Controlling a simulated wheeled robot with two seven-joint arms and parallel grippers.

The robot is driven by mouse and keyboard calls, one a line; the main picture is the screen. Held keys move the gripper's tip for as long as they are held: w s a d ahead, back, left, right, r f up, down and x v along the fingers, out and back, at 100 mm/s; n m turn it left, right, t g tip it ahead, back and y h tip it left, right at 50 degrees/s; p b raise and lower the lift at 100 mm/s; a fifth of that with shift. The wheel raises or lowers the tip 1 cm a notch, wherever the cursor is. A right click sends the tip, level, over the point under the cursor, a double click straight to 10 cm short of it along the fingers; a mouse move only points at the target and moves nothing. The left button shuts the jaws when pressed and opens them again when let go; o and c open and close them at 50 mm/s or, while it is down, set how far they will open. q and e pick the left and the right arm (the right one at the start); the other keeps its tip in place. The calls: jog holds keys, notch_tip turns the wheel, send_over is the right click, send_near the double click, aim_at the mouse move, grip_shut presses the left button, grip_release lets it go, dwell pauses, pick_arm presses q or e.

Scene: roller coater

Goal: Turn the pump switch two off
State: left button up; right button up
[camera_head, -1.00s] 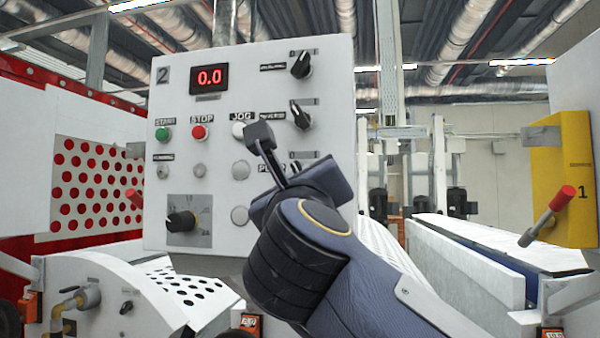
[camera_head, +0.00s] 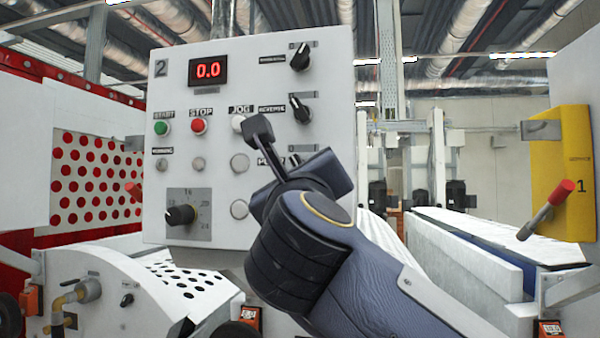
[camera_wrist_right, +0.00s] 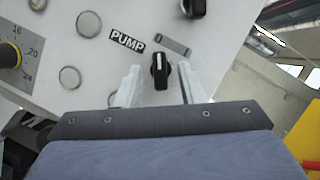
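The grey control panel marked 2 (camera_head: 170,105) fills the left middle of the head view. Its pump switch (camera_wrist_right: 160,71) is a black knob with a white pointer line, below and right of the PUMP label (camera_wrist_right: 127,41) in the right wrist view. My right gripper (camera_wrist_right: 158,76) is open, with one pale finger on each side of this knob. Small gaps show between knob and fingers, so I see no grip. In the head view, my right wrist hides most of the pump switch (camera_head: 296,159). My left gripper is not in view.
Above the pump switch are two more black knobs, the reverse knob (camera_head: 300,108) and the top knob (camera_head: 301,57). A start button (camera_head: 162,128), stop button (camera_head: 198,126) and dial (camera_head: 181,215) are at left. A yellow plate with a red-tipped lever (camera_head: 548,208) stands right.

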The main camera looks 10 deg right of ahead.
jog(key=b+v, duration=0.3)
jog(key=v, duration=0.5)
jog(key=shift+d, duration=0.1)
